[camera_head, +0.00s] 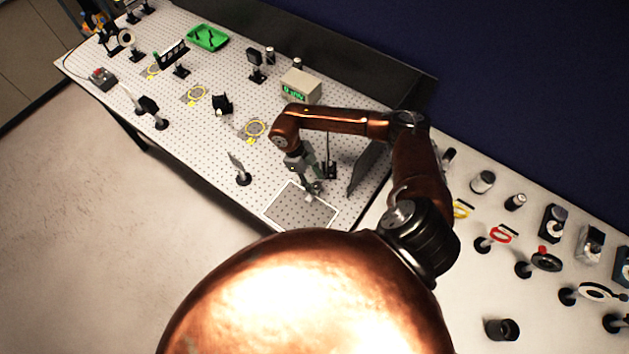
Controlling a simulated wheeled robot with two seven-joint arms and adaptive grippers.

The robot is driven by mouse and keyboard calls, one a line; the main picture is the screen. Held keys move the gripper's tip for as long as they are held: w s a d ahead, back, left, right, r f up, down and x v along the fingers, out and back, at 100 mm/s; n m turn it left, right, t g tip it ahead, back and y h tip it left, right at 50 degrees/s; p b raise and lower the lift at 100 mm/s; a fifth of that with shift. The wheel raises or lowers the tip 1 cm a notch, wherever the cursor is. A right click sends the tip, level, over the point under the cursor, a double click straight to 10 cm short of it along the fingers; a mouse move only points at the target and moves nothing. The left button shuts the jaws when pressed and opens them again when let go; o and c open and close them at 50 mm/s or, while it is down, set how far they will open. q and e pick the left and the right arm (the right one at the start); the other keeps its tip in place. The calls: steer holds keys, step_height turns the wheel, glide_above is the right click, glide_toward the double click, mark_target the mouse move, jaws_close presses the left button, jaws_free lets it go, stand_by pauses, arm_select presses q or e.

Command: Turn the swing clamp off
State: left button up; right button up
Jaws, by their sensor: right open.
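My right gripper (310,184) is low over the perforated table, beside a white-bordered grey plate (303,208). Its jaws are open, with the fingers pointing down. A small light metal piece shows at the fingertips, at the plate's upper edge. It may be the swing clamp, but it is too small and too covered by the gripper to tell its position or whether the fingers touch it. A thin dark post (328,160) stands just right of the gripper. My left gripper is out of view.
A dark upright panel (368,168) stands close right of the gripper. A box with a green display (300,85) is behind my arm. A slanted plate on a post (241,170) stands to the left. The right-hand table holds several knobs and handles, including a red one (501,234).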

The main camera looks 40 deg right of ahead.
steer(key=shift+c, duration=0.7)
steer(key=shift+a, duration=0.1)
jaws_close()
